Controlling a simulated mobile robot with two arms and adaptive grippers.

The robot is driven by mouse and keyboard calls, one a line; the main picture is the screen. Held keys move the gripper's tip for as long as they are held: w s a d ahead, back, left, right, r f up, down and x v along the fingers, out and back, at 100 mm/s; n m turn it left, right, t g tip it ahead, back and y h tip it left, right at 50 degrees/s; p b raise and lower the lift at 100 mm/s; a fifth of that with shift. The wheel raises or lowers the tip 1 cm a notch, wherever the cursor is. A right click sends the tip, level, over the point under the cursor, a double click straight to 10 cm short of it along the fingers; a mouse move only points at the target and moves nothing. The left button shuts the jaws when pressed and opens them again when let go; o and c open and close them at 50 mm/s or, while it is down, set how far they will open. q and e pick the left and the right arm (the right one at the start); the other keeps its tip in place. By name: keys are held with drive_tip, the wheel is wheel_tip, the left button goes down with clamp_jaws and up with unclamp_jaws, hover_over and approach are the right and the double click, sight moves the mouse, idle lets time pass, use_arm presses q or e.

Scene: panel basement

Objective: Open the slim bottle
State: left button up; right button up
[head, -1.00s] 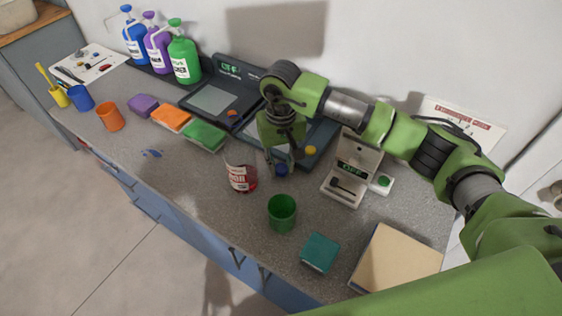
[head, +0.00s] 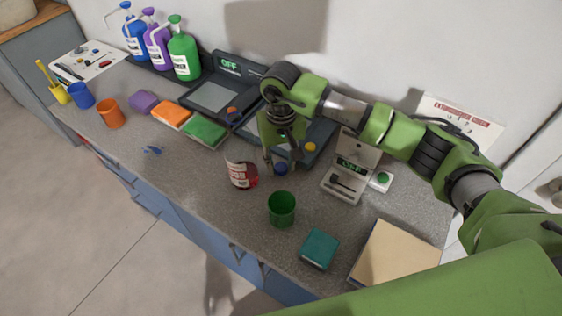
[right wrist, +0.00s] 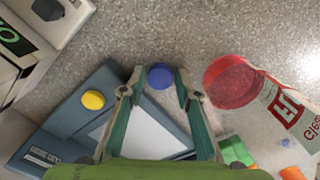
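My right gripper (head: 281,166) is open and points down over the counter beside the tray-like device. In the right wrist view its fingertips (right wrist: 159,82) stand on either side of a small round blue top (right wrist: 160,76), apart from it. That blue top also shows in the head view (head: 281,169), under the gripper; its body is hidden, so I cannot tell whether it is the slim bottle. A clear container (head: 242,174) with red contents and a red-white label stands just left of the gripper; it also shows in the right wrist view (right wrist: 233,82). My left gripper is out of view.
A green cup (head: 282,210), a teal block (head: 320,249) and a tan board (head: 396,257) are in front. A grey device (head: 351,168) stands to the right. Pump bottles (head: 184,56) stand at the back left.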

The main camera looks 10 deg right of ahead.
sight(281, 167)
wheel_tip(281, 167, up, 12)
drive_tip(key=b, duration=0.3)
